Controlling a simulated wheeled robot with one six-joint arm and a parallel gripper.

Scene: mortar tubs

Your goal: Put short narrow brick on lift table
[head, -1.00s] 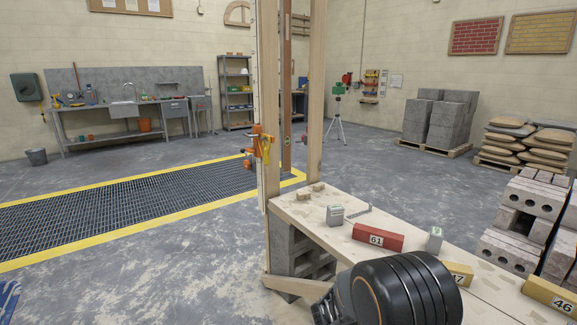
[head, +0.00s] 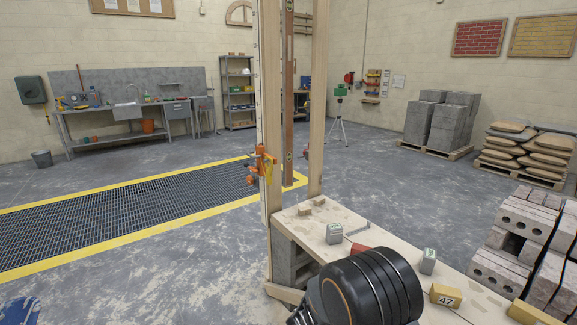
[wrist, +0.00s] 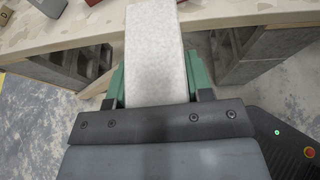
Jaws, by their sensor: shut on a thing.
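In the wrist view a pale, off-white brick (wrist: 155,45) sits between the green-padded fingers of my gripper (wrist: 153,88). My gripper is shut on it, and the brick sticks out past the fingertips, over the floor near the bench edge. I cannot read a label on the brick. In the head view my black wrist housing hides the gripper and the brick. No lift table can be made out for certain. A blue object (head: 18,312) is cut off at the lower left corner, and I cannot tell what it is.
A wooden bench (head: 300,228) on grey blocks carries small labelled blocks, a yellow brick marked 47 (head: 446,295) and a mostly hidden red brick (head: 358,248). Wooden posts (head: 319,110) rise at its far end. Stacked bricks (head: 520,225) stand right. Floor (head: 150,250) at left is clear.

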